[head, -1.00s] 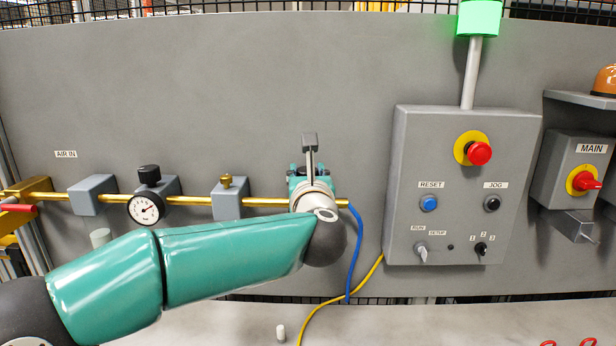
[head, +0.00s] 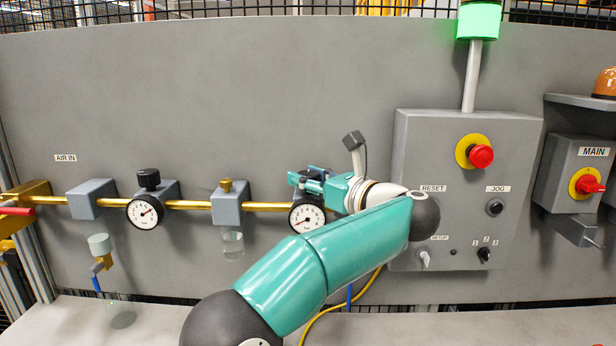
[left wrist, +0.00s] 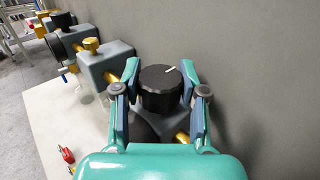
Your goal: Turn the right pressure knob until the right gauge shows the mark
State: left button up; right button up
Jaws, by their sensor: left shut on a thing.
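The right gauge (head: 307,217) is a white dial on the brass pipe. Its needle points to the lower left; its mark is too small to make out. My left gripper (head: 308,179) is above this gauge. In the left wrist view, my left gripper (left wrist: 159,92) is shut on the right pressure knob (left wrist: 159,90), a ribbed black knob with a white line on top. One finger is on each side of the knob. My right gripper is out of view.
A left gauge (head: 145,212) with a black knob (head: 149,179) sits farther left on the pipe (head: 190,204). A block with a brass cap (head: 226,185) stands between the gauges. A control box (head: 455,140) with an emergency button (head: 480,156) is close right of my arm.

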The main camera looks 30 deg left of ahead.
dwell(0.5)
pick_arm(q)
jog(key=o, duration=1.2)
jog(key=shift+c, duration=0.2)
jog(key=v, duration=1.2)
jog(key=shift+w, duration=0.2)
jog(key=shift+r, duration=0.1)
